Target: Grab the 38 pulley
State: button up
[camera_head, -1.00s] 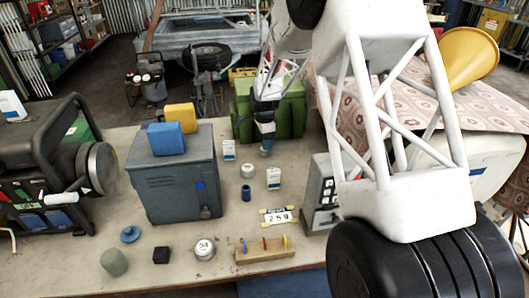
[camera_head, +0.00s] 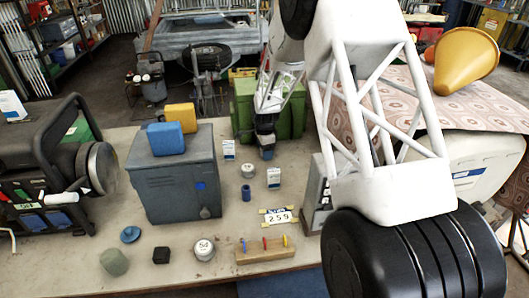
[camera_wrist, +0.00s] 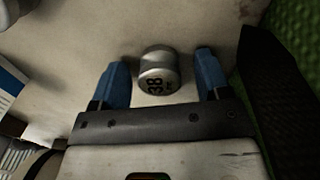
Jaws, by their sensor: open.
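The pulley marked 38 (camera_wrist: 158,75) is a small grey metal cylinder on the bench, seen in the wrist view. It stands between the two blue fingers of my gripper (camera_wrist: 161,68), with a visible gap on each side. My gripper is open, and no contact with the pulley shows. In the head view my gripper (camera_head: 266,148) points down at the bench in front of a green container, and the pulley is not clearly visible there.
Similar cylinders stand nearby, one behind the blue one (camera_head: 248,170) and one marked 54 (camera_head: 204,249). A green container (camera_head: 288,110) stands close behind. A grey metal cabinet (camera_head: 175,185) is to the left.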

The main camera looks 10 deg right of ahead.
jog(key=shift+c, duration=0.2)
dwell(0.3)
jog(key=c, duration=1)
jog(key=shift+r, duration=0.15)
jog(key=shift+r, duration=4.9)
